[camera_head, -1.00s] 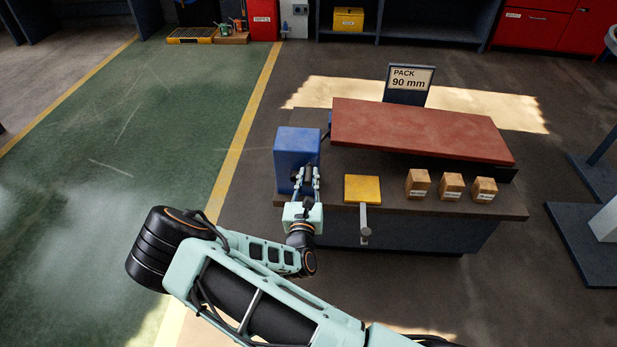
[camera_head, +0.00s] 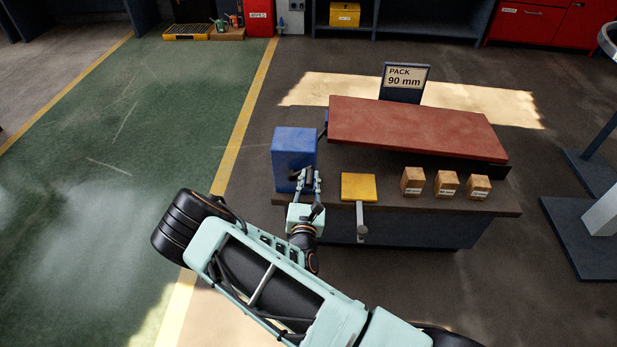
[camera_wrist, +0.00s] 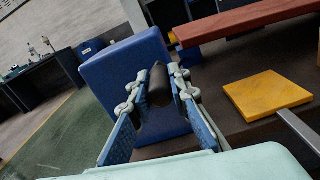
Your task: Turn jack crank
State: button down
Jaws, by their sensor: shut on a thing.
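The blue jack housing (camera_head: 293,160) stands at the left end of the dark bench. It also fills the middle of the wrist view (camera_wrist: 120,75). In the wrist view my gripper (camera_wrist: 156,88) has its two fingers closed on a black cylindrical crank grip (camera_wrist: 159,84). In the head view my gripper (camera_head: 308,178) is at the front right of the housing, and the crank is small and partly hidden by the fingers.
A yellow plate (camera_head: 358,187) with a grey lever (camera_head: 362,222) is just right of my gripper. Several labelled wooden blocks (camera_head: 446,183) stand further right. A long red slab (camera_head: 415,128) lies behind, with a "PACK 90 mm" sign (camera_head: 404,80). Green floor (camera_head: 110,170) is open at left.

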jog(key=c, duration=1.8)
grip_release()
jog(key=s, duration=1.2)
jog(key=shift+a, duration=0.2)
